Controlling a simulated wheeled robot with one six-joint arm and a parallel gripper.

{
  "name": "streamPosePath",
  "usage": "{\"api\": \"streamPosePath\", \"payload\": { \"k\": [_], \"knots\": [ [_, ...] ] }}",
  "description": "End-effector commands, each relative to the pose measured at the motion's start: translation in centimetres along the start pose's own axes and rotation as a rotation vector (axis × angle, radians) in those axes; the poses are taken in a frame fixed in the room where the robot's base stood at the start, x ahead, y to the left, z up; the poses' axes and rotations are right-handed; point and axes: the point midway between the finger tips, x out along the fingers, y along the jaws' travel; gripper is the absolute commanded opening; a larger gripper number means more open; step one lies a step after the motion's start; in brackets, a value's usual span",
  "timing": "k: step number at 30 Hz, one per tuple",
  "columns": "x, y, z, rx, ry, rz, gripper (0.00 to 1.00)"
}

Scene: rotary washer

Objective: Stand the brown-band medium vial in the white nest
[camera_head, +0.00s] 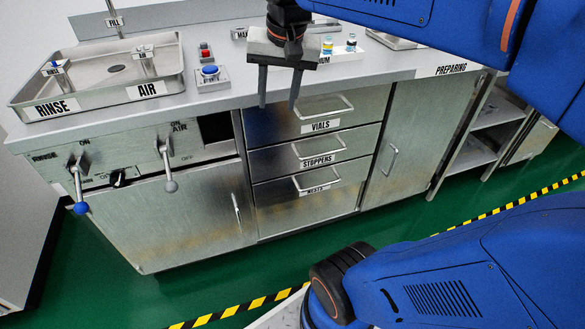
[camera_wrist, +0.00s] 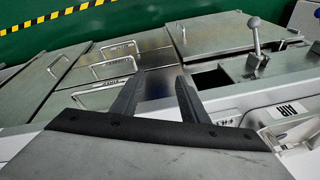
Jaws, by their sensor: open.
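My gripper (camera_head: 278,100) is open and empty, pointing down in front of the counter's front edge, above the drawers. In the wrist view its fingers (camera_wrist: 160,80) stand apart with nothing between them. Two small vials stand upright at the back of the counter, right of my gripper: one (camera_head: 327,46) with blue and yellow showing, one (camera_head: 351,43) with blue and dark parts. They are too small to tell which has a brown band. A white holder (camera_head: 345,56) is by them, partly hidden by my arm; I cannot tell if it is the white nest.
A steel rinse and air tray (camera_head: 165,87) is at the counter's left. A red button (camera_head: 205,52) and a blue button (camera_head: 210,71) sit beside it. Closed drawers marked vials (camera_head: 318,126), stoppers and nests are below. Two levers (camera_head: 168,165) stick out at the front left.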

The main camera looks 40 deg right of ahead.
Motion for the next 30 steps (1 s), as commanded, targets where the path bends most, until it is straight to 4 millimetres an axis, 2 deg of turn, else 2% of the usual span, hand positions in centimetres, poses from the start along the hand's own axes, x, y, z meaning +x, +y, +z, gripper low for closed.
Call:
{"api": "streamPosePath", "payload": {
  "k": [1,6,12,18,30],
  "knots": [
    [1.0,0.6,2.0,-0.071,0.013,-0.012,0.4],
    [4.9,2.5,7.4,-0.328,0.063,-0.044,0.4],
    [8.6,4.3,11.6,-0.54,0.11,-0.064,0.4],
    [9.9,4.8,12.9,-0.612,0.127,-0.069,0.4],
    [9.8,4.8,12.9,-0.612,0.126,-0.068,0.4]
  ]
}}
